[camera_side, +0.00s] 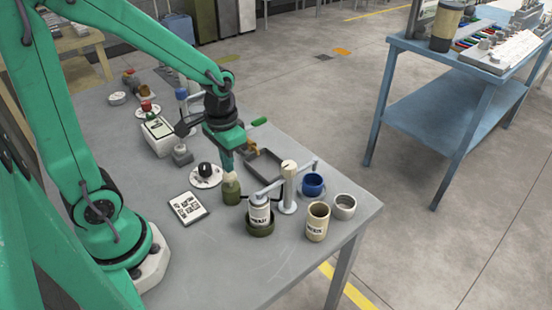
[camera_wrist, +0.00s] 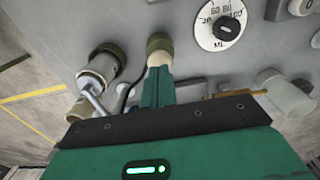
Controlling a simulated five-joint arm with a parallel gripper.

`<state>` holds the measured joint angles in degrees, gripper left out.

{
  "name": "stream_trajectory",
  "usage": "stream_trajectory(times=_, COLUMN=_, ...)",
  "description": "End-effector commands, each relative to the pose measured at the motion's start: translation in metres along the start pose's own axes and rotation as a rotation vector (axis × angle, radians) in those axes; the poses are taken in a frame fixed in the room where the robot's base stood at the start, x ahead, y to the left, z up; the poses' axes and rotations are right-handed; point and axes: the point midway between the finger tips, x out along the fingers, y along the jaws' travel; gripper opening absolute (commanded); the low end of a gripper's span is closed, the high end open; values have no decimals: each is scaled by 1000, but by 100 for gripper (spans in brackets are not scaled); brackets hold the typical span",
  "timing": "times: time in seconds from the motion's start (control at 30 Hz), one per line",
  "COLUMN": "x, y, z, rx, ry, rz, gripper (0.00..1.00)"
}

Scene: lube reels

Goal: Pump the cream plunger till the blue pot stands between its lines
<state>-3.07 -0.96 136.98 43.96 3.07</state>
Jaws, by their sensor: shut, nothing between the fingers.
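My gripper (camera_side: 227,168) is shut and empty, pointing down over an olive pump body (camera_side: 231,191). In the wrist view, the shut fingertips (camera_wrist: 160,72) line up with a cream plunger (camera_wrist: 160,57) standing on the olive body (camera_wrist: 159,41). They look very close to its top; I cannot tell whether they touch. The side view hides most of the plunger behind the fingers.
A labelled can (camera_side: 260,211) in an olive base stands right of the pump. A cream cup (camera_side: 317,222) and a grey cup (camera_side: 344,206) are near the table corner.

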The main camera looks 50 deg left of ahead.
Motion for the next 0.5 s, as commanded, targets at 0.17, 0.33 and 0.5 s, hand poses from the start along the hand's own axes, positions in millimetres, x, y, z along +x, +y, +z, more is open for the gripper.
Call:
stream_trajectory(times=0.17, x=3, y=0, z=0, rx=0, ry=-1, rz=0, gripper=0)
stream_trajectory(times=0.33, x=8, y=0, z=0, rx=0, ry=-2, rz=0, gripper=0)
stream_trajectory(times=0.5, x=12, y=0, z=0, rx=0, ry=-2, rz=0, gripper=0)
